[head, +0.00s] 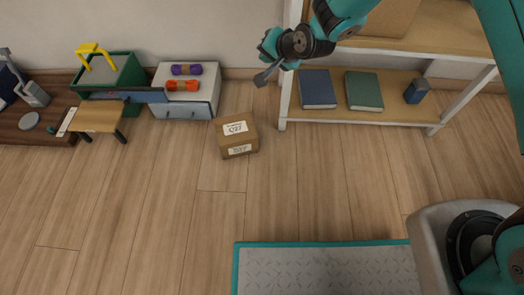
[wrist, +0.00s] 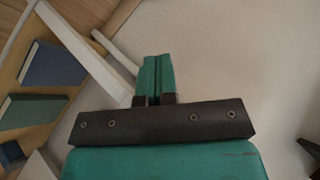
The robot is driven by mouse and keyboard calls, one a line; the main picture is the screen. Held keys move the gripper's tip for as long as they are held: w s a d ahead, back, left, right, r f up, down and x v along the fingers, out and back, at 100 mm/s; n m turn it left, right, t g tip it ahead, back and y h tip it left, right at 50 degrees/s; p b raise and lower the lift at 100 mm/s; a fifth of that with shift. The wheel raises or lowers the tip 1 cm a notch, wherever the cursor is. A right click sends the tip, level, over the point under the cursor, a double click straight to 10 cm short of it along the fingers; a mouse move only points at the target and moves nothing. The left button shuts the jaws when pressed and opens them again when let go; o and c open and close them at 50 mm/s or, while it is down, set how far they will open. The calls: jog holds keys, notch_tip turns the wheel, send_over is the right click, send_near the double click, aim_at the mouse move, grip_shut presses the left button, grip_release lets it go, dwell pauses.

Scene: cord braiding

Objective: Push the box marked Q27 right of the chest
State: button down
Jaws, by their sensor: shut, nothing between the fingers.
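The brown cardboard box (head: 238,148) stands on the floor, turned a little, with white labels on its top and front; the print looks like Q27 but is small. The low grey-white chest (head: 202,104) stands by the wall, to the left of the box and slightly farther back. A floor gap shows between them. My gripper (head: 263,77) is in the air, up and right of the box in the head view, near the shelf's left post. In the wrist view my gripper (wrist: 159,70) has its fingers together with nothing between them; the box and chest are not seen there.
Purple (head: 186,69) and orange (head: 183,85) rolls lie on the chest. Left are a green bin (head: 128,72) and a small wooden stool (head: 97,117). A white-framed shelf (head: 360,117) with books stands right. A grey mat (head: 325,270) lies in front. Floor around the box is clear.

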notch_tip(320, 180, down, 24)
jog(key=m+t+b, duration=0.2)
jog(key=m+t, duration=0.2)
jog(key=s+d+f+m+t+y, duration=0.1)
jog(key=s+d+f, duration=0.1)
jog(key=s+f, duration=0.3)
jog(key=s+d+f+m+t+y+b, duration=0.1)
jog(key=s+d+f, duration=0.1)
jog(key=s+f, duration=0.4)
jog(key=s+d+f+m+t+y+b, duration=0.1)
jog(key=s+d+f, duration=0.1)
jog(key=s+f, duration=0.3)
jog(key=shift+s+d+f+t+y, duration=0.1)
jog(key=shift+s+f+t+y, duration=0.05)
jog(key=shift+t+y, duration=0.15)
jog(key=b+x, duration=0.6)
jog(key=x, duration=0.6)
jog(key=shift+w+f+b, duration=0.15)
jog(key=shift+w+b, duration=0.05)
jog(key=shift+b, duration=0.2)
jog(key=shift+w+a, duration=0.45)
jog(key=shift+w, duration=0.05)
